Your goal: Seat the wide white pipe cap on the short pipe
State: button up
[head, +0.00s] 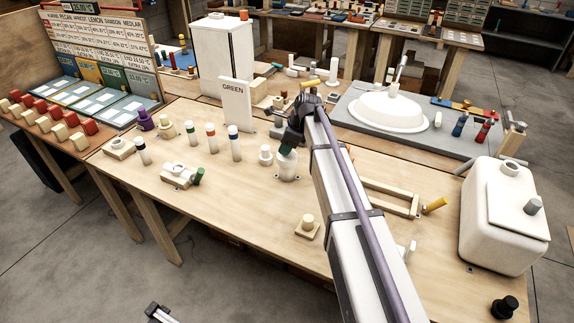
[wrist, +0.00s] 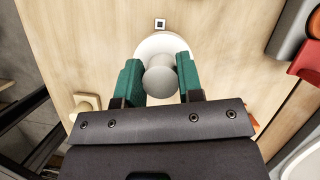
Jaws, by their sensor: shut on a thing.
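My gripper (head: 288,148) is over the middle of the wooden table in the head view, pointing down. In the wrist view its green fingers (wrist: 158,80) are shut on the pale round knob of the wide white cap (wrist: 160,44). The cap's broad round rim shows beyond the knob. In the head view a white round piece (head: 288,172) is directly under the fingers; the cap and any short pipe below it cannot be told apart there. Whether the cap touches a pipe is hidden.
A smaller white knobbed piece (head: 265,156) stands close to the left of my gripper. Several white tubes with coloured ends, one with a green band (head: 191,134), stand further left. A GREEN sign (head: 236,104) is behind. A white tank (head: 503,216) stands right.

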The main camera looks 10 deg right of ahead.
jog(key=shift+f+b, duration=0.55)
jog(key=shift+f, duration=0.05)
dwell(0.3)
jog(key=o, duration=1.2)
jog(key=p+v, duration=1)
jog(key=shift+s+d+r, duration=0.1)
jog(key=shift+r, duration=0.3)
